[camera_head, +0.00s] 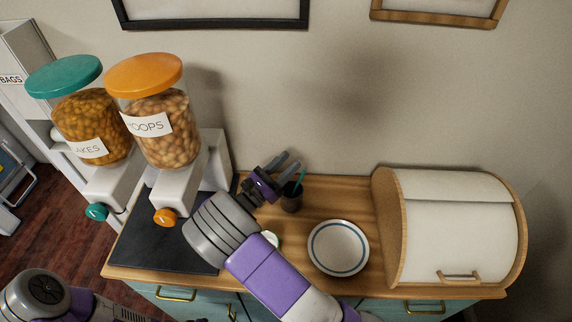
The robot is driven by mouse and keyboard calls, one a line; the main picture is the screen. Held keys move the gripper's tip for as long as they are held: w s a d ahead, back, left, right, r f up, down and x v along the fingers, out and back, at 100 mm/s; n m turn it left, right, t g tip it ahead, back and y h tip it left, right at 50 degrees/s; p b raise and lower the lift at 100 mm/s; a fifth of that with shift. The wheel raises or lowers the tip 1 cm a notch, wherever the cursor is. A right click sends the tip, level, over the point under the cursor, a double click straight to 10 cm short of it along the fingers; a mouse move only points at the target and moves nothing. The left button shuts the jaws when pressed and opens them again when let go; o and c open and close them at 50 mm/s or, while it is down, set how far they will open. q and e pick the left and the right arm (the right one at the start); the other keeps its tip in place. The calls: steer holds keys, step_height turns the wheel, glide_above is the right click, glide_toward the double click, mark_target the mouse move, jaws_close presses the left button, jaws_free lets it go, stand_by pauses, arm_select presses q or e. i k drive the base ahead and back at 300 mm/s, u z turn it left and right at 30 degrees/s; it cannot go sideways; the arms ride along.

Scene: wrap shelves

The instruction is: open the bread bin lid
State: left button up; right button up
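The bread bin (384,215) stands at the right end of the wooden counter. It has curved wooden sides and a white rounded front. Its lid (460,235) is down, with a wooden bar handle (459,276) low at the front edge. My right gripper (286,163) is over the back middle of the counter, well left of the bin, pointing towards the wall. Its two fingers are apart with nothing between them. My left arm shows only in part at the bottom left, and its gripper is out of the picture.
A white bowl (338,247) with a blue ring sits just left of the bin. A dark cup (291,197) with a teal utensil stands near my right gripper. Two cereal dispensers with an orange lid (144,75) and a teal lid (64,76) stand at the left.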

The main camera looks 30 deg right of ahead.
mark_target(452, 242)
steer(key=k, duration=1)
